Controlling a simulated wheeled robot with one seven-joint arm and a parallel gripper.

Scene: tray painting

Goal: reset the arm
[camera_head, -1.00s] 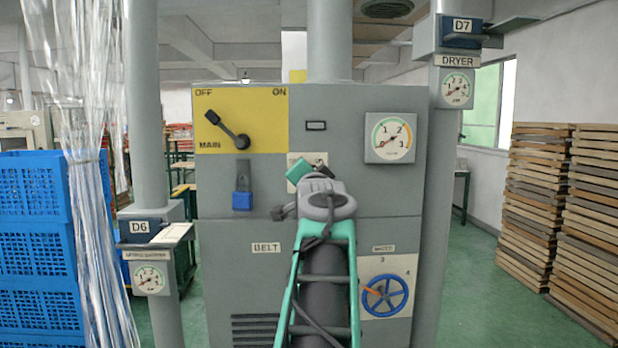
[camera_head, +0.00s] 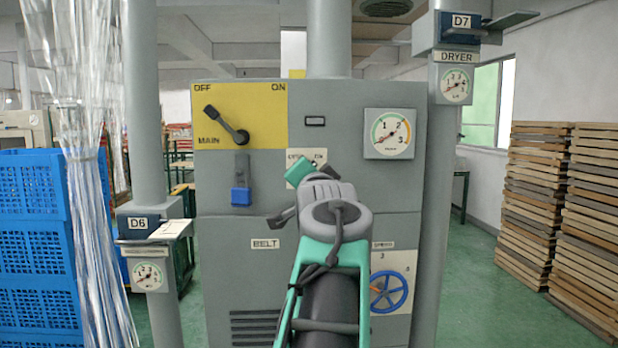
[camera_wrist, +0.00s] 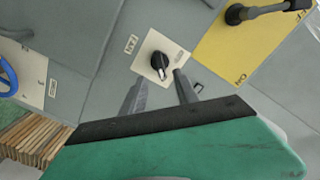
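My gripper (camera_wrist: 160,74) is open, with its two grey fingers apart and nothing between them in the wrist view. Beyond the fingertips is a black rotary knob (camera_wrist: 159,65) on a cream plate, with a FAN label beside it. I cannot tell the exact gap, but the fingers do not appear closed on the knob. In the head view my arm reaches up the middle of the grey control cabinet (camera_head: 220,270). Its green hand (camera_head: 300,171) is in front of the switch plate (camera_head: 292,156) and hides most of it; the fingers are not clear there.
The main lever (camera_head: 226,124) leans toward OFF on a yellow panel. A blue-ended handle (camera_head: 241,195) hangs below it. A blue handwheel (camera_head: 389,292) is right of my arm. Posts with gauges flank the cabinet. Blue crates (camera_head: 40,255) stand left, stacked wooden trays (camera_head: 538,205) right.

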